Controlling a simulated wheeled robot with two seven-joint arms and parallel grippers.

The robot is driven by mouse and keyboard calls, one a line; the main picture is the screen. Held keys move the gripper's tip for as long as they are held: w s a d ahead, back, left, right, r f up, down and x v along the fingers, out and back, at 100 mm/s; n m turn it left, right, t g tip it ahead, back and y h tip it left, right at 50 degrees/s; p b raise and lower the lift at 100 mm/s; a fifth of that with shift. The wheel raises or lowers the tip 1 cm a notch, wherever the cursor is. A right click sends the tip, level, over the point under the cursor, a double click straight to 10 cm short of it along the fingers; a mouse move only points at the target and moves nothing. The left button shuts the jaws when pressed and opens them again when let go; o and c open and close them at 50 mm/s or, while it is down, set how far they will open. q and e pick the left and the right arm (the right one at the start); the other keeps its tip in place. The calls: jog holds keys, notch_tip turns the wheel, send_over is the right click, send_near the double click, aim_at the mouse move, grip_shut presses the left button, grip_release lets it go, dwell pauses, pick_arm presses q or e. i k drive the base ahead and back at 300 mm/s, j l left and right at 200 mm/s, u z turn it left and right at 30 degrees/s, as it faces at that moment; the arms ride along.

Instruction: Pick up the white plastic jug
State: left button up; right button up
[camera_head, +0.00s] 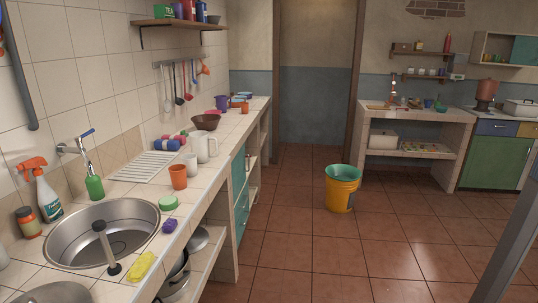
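The white plastic jug (201,149) stands upright on the tiled counter (150,196) along the left wall, beyond the sink. Its handle appears to face right, toward the counter's front edge. A small white cup (191,165) stands just in front of it and an orange-brown cup (178,177) stands nearer still. A dark brown bowl (206,122) sits behind it. Neither of my grippers is in view, and nothing is holding the jug.
The round metal sink (135,215) with a plunger (105,248) is at the near left. A spray bottle (47,192) stands by the wall. A drying rack (147,167) lies left of the jug. An orange bucket (341,192) stands on the floor; the floor beside the counter is clear.

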aim_at(200, 140)
jog(key=i+l+u, duration=0.1)
jog(key=i+u, duration=0.15)
jog(key=i, duration=0.3)
jog(key=i+l+u, duration=0.25)
jog(key=i, duration=0.25)
jog(key=i+l+u, duration=0.25)
jog(key=i, duration=0.25)
jog(key=i+l, duration=0.1)
jog(key=l, duration=0.4)
jog(key=i+l+z, duration=0.15)
jog(key=l, duration=0.3)
jog(key=k+l, duration=0.05)
